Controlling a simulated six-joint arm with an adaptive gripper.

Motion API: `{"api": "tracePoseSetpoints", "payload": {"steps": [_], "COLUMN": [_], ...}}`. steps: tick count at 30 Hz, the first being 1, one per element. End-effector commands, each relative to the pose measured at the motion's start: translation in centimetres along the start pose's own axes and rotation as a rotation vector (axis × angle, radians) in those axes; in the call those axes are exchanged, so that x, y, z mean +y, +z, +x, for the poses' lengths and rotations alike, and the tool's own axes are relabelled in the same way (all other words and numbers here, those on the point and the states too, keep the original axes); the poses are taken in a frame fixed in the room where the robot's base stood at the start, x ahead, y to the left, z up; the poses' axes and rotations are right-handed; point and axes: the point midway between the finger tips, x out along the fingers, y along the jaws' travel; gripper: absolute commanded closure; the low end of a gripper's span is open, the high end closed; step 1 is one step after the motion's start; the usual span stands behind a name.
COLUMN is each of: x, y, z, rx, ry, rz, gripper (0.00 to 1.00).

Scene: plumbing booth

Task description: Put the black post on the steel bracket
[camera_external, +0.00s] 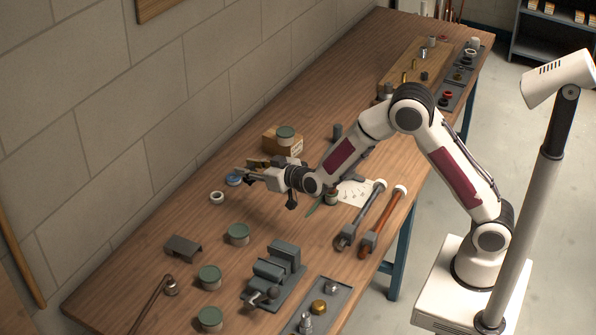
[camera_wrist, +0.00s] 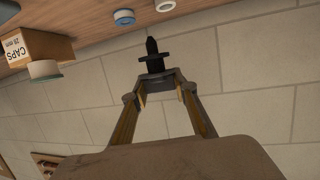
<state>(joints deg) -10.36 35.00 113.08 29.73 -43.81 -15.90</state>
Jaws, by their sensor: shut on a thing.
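My gripper (camera_wrist: 160,85) is shut on the black post (camera_wrist: 152,48), a dark stepped piece with a wider collar that sticks out beyond the fingertips. In the external view my gripper (camera_external: 250,174) is held above the table near the wall side, and the post is too small there to make out clearly. The steel bracket (camera_external: 183,247) is probably the dark grey channel-shaped piece lying on the table at lower left. It is apart from my gripper and does not show in the wrist view.
A cardboard box (camera_external: 282,145) with a green-lidded jar on top stands just behind my gripper. A blue ring (camera_external: 233,179) and a white ring (camera_external: 217,197) lie close by. Several jars (camera_external: 238,234) and a vise (camera_external: 276,272) stand nearer the front. The stone wall runs along the left.

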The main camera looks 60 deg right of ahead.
Motion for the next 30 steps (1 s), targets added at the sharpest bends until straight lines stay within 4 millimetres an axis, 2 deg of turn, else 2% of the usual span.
{"api": "tracePoseSetpoints", "payload": {"steps": [2,8,18,24,30], "x": [-0.9,-5.3,-16.2,-21.7,-25.0], "y": [0.7,0.0,-2.0,-3.1,-4.1], "z": [0.0,0.8,2.0,2.1,2.1], "rx": [-0.002,0.003,0.005,0.005,0.005], "ry": [-0.013,-0.088,-0.308,-0.425,-0.502], "rz": [-0.005,-0.027,-0.095,-0.132,-0.156], "gripper": [0.95,0.95,0.95,0.95,0.95]}}
